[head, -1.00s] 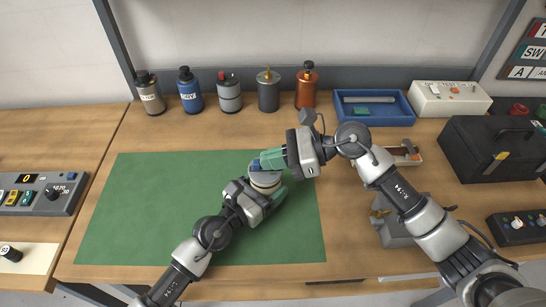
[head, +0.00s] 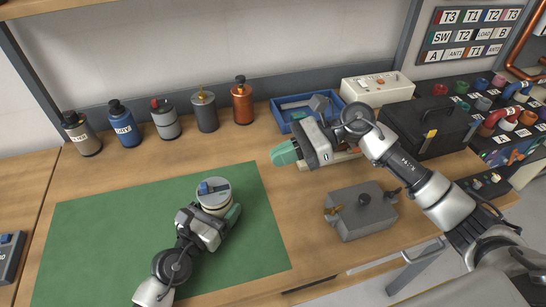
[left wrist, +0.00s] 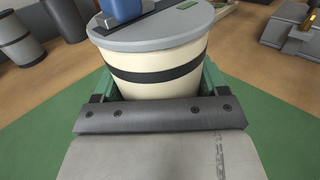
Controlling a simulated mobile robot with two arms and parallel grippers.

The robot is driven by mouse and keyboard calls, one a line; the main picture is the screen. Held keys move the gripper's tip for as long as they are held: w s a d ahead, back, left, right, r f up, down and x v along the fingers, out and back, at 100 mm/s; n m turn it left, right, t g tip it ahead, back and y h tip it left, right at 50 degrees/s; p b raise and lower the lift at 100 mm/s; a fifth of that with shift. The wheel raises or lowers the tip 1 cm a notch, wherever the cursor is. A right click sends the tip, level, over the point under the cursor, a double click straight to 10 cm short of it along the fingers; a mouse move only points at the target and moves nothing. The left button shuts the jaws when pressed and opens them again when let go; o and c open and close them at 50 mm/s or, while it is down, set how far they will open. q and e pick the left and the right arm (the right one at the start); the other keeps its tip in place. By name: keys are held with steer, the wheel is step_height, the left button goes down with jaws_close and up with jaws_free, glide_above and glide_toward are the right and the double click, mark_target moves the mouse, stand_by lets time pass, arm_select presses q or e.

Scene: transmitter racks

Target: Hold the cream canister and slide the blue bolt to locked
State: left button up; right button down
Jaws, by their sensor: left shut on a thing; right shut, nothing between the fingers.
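The cream canister (head: 213,208) stands upright on the green mat (head: 110,225). It has a grey lid and a dark band, which shows in the left wrist view (left wrist: 155,88). The blue bolt (head: 205,188) sits on the lid, and its lower part shows at the top of the left wrist view (left wrist: 122,9). A small green mark lies on the lid to its right there. My left gripper (head: 216,213) is shut around the canister's side, green fingers on both sides. My right gripper (head: 283,154) is shut and empty, apart from the canister, up and to its right.
Several bottles, including a blue one (head: 124,124) and an orange one (head: 242,102), line the back. A blue tray (head: 285,117) lies behind my right gripper. A grey metal box (head: 361,211) stands right of the mat, and a black case (head: 430,127) is farther right.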

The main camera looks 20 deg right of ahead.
arm_select(q)
steer(key=o, duration=1.1)
steer(key=shift+o, duration=0.2)
